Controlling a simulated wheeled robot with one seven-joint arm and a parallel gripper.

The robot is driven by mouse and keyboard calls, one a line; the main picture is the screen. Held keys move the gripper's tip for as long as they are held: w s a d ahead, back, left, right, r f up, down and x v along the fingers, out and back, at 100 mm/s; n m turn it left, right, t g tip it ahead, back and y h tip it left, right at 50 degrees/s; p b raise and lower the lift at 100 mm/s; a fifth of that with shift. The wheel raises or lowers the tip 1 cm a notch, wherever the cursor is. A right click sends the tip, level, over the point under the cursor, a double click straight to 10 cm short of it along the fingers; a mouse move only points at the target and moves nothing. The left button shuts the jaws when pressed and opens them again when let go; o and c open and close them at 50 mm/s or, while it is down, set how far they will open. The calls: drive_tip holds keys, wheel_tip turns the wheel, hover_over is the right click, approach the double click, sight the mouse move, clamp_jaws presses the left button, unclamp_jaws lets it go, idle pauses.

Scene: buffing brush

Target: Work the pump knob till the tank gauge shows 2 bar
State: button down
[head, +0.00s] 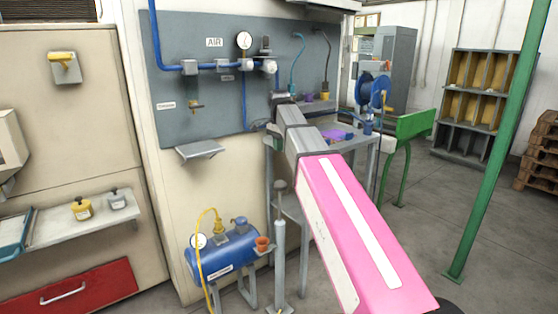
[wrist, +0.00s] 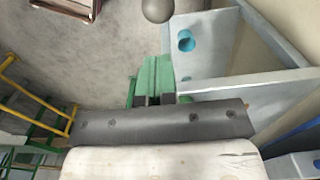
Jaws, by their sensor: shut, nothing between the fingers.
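The pump (head: 279,250) is a grey upright post on the floor, with a rounded grey knob (head: 280,186) on top. A grey ball that looks like this knob (wrist: 157,9) shows at the top edge of the wrist view, beyond my fingertips and apart from them. The blue tank (head: 228,258) lies left of the pump. Its round white tank gauge (head: 198,241) is too small to read. My gripper (wrist: 153,75) is shut and empty, its green fingers together; in the head view my own arm mostly hides it, above the pump.
A grey air panel (head: 190,105) with blue pipes and another gauge (head: 244,40) is on the wall, a small shelf (head: 199,149) below it. A grey bench (head: 350,140) stands behind my arm. A yellow hose (head: 204,222) and an orange cup (head: 262,243) are by the tank.

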wheel_tip(320, 180, down, 13)
drive_tip(key=shift+f, duration=0.1)
idle(0.4)
idle(0.3)
wheel_tip(320, 180, down, 10)
drive_tip(key=shift+r, duration=0.25)
idle(0.4)
wheel_tip(320, 180, up, 14)
hover_over(279, 181)
drive_tip(key=shift+s+r, duration=0.1)
drive_tip(key=shift+r, duration=0.1)
idle(0.5)
idle(2.0)
